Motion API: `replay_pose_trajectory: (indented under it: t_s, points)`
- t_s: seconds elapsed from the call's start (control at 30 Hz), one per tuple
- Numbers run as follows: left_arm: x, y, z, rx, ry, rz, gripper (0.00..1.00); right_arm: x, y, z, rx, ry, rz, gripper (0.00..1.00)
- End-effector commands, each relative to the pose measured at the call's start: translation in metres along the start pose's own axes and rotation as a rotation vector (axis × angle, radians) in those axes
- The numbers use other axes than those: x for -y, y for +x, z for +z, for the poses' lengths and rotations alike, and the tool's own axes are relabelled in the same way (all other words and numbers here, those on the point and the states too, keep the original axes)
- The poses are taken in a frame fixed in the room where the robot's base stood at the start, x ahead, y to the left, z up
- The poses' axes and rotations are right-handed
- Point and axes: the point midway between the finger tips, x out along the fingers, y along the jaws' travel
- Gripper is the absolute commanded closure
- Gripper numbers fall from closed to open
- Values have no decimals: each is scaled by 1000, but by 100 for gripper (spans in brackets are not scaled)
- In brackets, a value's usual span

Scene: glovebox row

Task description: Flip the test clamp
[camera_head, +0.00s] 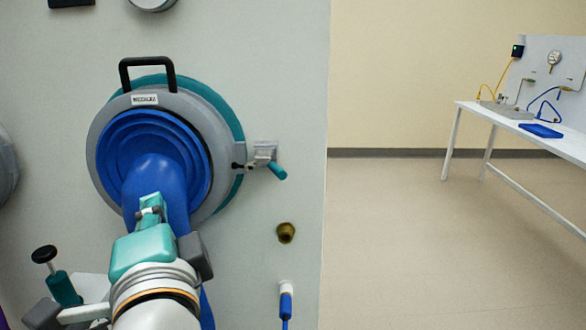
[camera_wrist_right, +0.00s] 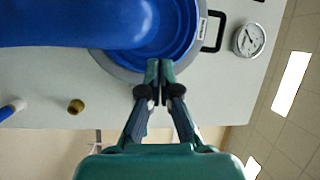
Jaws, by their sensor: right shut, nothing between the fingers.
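The clamp (camera_head: 265,157) is a small metal toggle clamp on the right rim of the round glove port. Its teal-tipped lever (camera_head: 277,170) points down and right. My right gripper (camera_head: 150,203) is in front of the port's blue glove, left of and below the clamp, apart from it in the picture. It is shut and empty. In the right wrist view its fingertips (camera_wrist_right: 159,68) are together over the blue port, and the clamp cannot be made out behind the fingers.
The port ring (camera_head: 101,144) has a black handle (camera_head: 147,66) on top. Below the clamp are a brass fitting (camera_head: 286,232) and a blue-tipped hose (camera_head: 286,303). A black-knobbed teal part (camera_head: 64,287) stands lower left. Open floor lies right, with a white bench (camera_head: 475,109) beyond.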

Motion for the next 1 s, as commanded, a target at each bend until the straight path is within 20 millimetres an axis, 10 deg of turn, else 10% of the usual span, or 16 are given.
replay_pose_trajectory:
  t_s: [0.13, 0.27, 0.7, 1.0]
  points:
    - [-3, -8, 0, 0, 0, 0, 60, 26, -4, 21, 276, -63, -55, 100]
    - [-6, -17, 0, 0, 0, 0, 60, 30, -13, 2, 453, -164, -39, 100]
    - [-19, -52, 0, 0, 0, 0, 60, 10, -45, -237, 300, -363, 176, 100]
    - [-19, -54, 0, 0, 0, 0, 60, 0, -30, -254, 261, -350, 196, 100]
